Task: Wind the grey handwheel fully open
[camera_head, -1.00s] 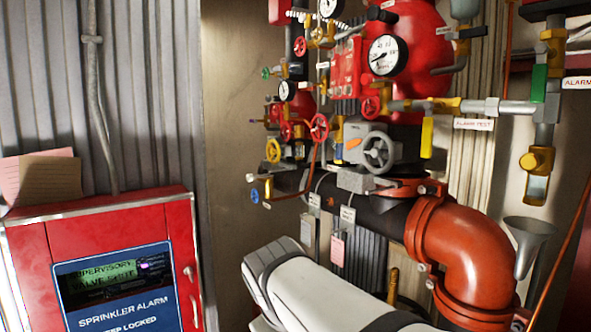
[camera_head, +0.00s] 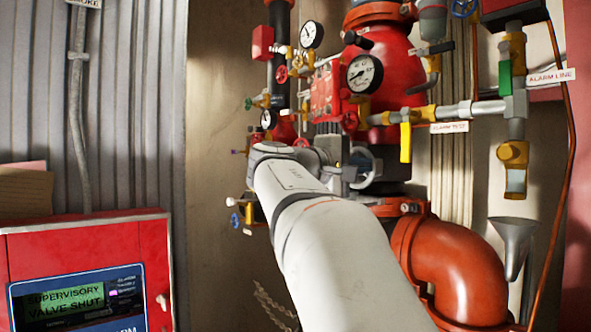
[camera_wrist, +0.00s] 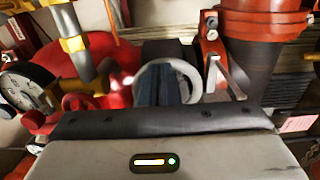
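The grey handwheel (camera_head: 368,166) sits on the valve under the red body, partly hidden by my arm and gripper in the head view. In the wrist view its pale grey rim (camera_wrist: 192,78) shows as a ring straight ahead. My gripper (camera_head: 342,178) is at the left side of the wheel in the head view. In the wrist view, dark blue-grey finger-like parts (camera_wrist: 158,88) overlap the middle of the ring. I cannot tell whether they touch the wheel, or how far apart they are.
The red alarm panel (camera_head: 95,228) at lower left reads "SUPERVISORY VALVE SHUT". A pressure gauge (camera_head: 364,74), small red handwheels and yellow-handled valves crowd around the grey wheel. A large orange pipe elbow (camera_head: 455,270) lies to the lower right, with a grey funnel (camera_head: 512,240) beside it.

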